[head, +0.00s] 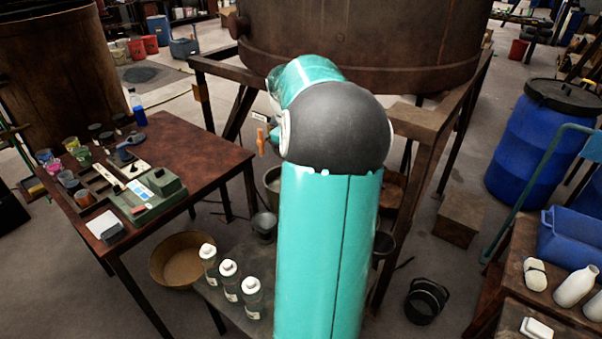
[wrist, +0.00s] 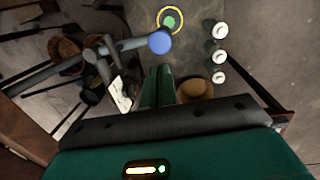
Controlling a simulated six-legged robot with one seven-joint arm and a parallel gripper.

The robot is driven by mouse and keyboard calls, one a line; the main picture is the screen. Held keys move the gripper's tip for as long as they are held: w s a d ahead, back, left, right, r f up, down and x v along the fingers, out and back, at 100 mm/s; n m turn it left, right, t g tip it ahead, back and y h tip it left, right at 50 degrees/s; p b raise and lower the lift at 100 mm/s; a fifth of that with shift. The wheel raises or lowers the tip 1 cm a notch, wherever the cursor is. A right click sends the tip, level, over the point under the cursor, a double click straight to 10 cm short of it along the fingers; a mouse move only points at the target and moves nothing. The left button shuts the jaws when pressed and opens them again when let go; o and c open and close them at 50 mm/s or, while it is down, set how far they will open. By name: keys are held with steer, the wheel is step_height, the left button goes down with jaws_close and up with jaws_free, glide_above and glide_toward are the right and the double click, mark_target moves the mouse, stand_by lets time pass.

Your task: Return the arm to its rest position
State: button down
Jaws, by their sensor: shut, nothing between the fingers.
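My arm (head: 325,250) is teal with a dark grey joint cover and rises through the middle of the head view, bending away at the top. My gripper is hidden there behind the arm. In the wrist view my gripper (wrist: 161,80) shows two dark green fingers close together, shut with nothing between them. Beyond the fingertips are a blue ball-shaped knob (wrist: 160,42) on a grey pipe and a yellow ring (wrist: 171,9) around a green centre. I cannot tell how far the fingertips are from the knob.
A large rusty vat (head: 360,40) on a frame stands behind my arm. Three white-capped bottles (head: 230,284) stand on a low surface beside a tan bowl (head: 183,262). A cluttered table (head: 172,137) is left; a blue barrel (head: 535,145) and crowded bench are right.

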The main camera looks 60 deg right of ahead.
steer(key=shift+w+a+r, duration=0.1)
steer(key=shift+w+r, duration=0.05)
steer(key=shift+r, duration=0.45)
steer(key=shift+w+r, duration=0.1)
steer(key=shift+r, duration=0.45)
steer(key=shift+s, duration=0.1)
steer(key=w+a+r+t+h, duration=0.1)
steer(key=w+a+r, duration=0.15)
steer(key=a, duration=0.55)
steer(key=w+a+r+n, duration=0.1)
steer(key=w+a, duration=0.2)
steer(key=a, duration=0.6)
steer(key=w+a+r+t+h, duration=0.1)
steer(key=w+a, duration=0.2)
steer(key=a, duration=0.5)
steer(key=s+a+f+t+y, duration=0.1)
steer(key=s+a, duration=0.3)
steer(key=a, duration=0.7)
steer(key=s+a+f+t+y, duration=0.1)
steer(key=s+a, duration=0.4)
steer(key=a, duration=0.6)
steer(key=t+y, duration=0.1)
steer(key=t, duration=0.1)
steer(key=shift+f+n+t, duration=0.2)
steer(key=shift+n+t, duration=0.1)
steer(key=shift+n, duration=0.1)
steer(key=shift+s+a, duration=0.1)
steer(key=shift+a, duration=0.1)
